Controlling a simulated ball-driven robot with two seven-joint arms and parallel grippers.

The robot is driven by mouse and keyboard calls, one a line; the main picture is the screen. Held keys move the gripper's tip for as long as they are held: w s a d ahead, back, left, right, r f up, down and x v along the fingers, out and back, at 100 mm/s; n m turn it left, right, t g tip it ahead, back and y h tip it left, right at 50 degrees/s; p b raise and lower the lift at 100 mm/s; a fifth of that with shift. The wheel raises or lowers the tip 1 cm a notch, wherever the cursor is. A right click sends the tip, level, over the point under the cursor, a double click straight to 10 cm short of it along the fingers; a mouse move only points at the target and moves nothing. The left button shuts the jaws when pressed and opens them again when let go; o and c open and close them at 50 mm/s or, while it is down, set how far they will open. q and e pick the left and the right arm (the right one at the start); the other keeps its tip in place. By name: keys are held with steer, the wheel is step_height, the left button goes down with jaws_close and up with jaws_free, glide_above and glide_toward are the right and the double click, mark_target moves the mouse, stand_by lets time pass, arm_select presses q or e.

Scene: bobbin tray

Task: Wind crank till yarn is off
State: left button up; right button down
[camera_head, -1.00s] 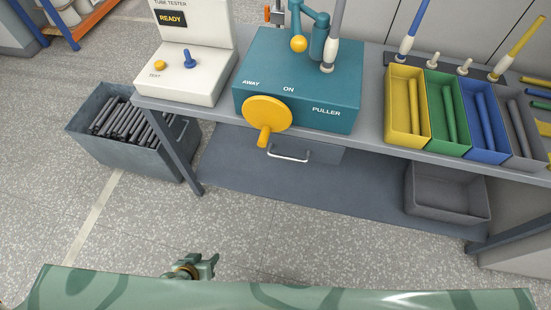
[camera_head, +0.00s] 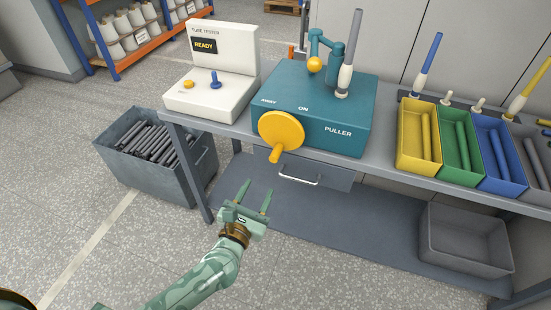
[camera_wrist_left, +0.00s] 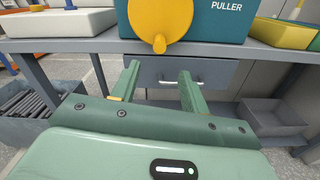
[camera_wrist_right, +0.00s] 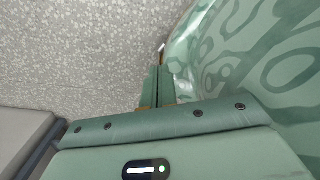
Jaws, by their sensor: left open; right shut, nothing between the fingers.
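The crank is a yellow disc (camera_head: 281,129) with a stub handle (camera_head: 275,154) on the front of the teal puller box (camera_head: 318,104). It also shows in the left wrist view (camera_wrist_left: 160,16). A bobbin with a white base and grey yarn (camera_head: 352,50) stands upright on the box, beside a teal arm with a yellow ball (camera_head: 315,65). My left gripper (camera_head: 256,196) is open and empty, below and in front of the crank, apart from it. My right gripper (camera_wrist_right: 158,82) is shut and empty, showing only in its own wrist view beside my green body, over the floor.
A white tester reading READY (camera_head: 215,78) stands left on the bench. Yellow (camera_head: 417,163), green (camera_head: 455,161) and blue (camera_head: 505,180) trays stand right. A bin of dark tubes (camera_head: 150,178) sits on the floor left. A drawer handle (camera_head: 298,180) juts below the crank.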

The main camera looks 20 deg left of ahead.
mark_target(271, 163)
arm_select(q)
steer(key=w+b, duration=0.1)
steer(key=w, duration=1)
steer(key=shift+w+d+f+b, duration=0.15)
steer(key=shift+w+d+b, duration=0.05)
steer(key=shift+w+b, duration=0.2)
steer(key=shift+w, duration=0.6)
arm_select(e)
steer(key=shift+s+d+f, duration=0.1)
steer(key=shift+s+f, duration=0.75)
arm_select(q)
steer(key=c, duration=1)
